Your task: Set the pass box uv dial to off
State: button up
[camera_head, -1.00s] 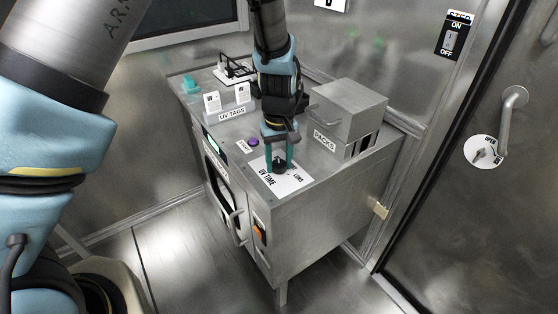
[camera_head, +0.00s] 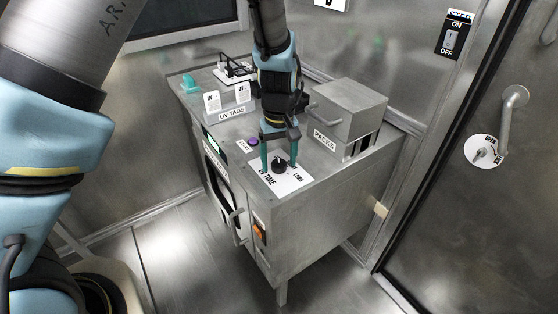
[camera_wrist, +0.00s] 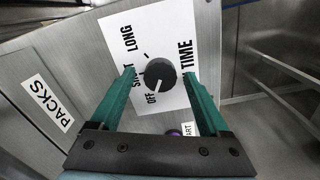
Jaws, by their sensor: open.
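The uv dial (camera_wrist: 160,74) is a round black knob on a white card (camera_wrist: 131,36) marked UV TIME, with OFF, SHORT and LONG labels. In the wrist view its pale pointer mark faces down toward OFF. The dial also shows in the head view (camera_head: 278,164) on top of the steel pass box (camera_head: 318,212). My gripper (camera_head: 279,167) is open, its green fingers on either side of the dial with gaps between. In the wrist view (camera_wrist: 158,75) one finger partly covers the SHORT label and the other part of UV TIME.
A steel PACKS box (camera_head: 348,108) stands right behind the dial. UV tags (camera_head: 242,93), a wire rack (camera_head: 236,68) and a purple button (camera_head: 253,142) are on the box top to the left. A door with a handle (camera_head: 512,105) is at right.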

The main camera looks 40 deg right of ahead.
aim_at(278, 162)
notch_tip(278, 162, up, 10)
jog(key=b, duration=0.1)
jog(key=shift+r+b, duration=0.15)
jog(key=shift+b, duration=0.25)
jog(key=w+a+r+n, duration=0.1)
jog(key=w+a, duration=0.5)
jog(key=a, duration=0.3)
jog(key=w+a+r+n, duration=0.1)
jog(key=w+a, duration=0.4)
jog(key=a, duration=0.4)
jog(key=s+a+n+t, duration=0.1)
jog(key=s+a, duration=0.1)
jog(key=a, duration=2.1)
jog(key=shift+a+r+t, duration=0.15)
jog(key=shift+r+t, duration=0.05)
jog(key=shift+t, duration=0.1)
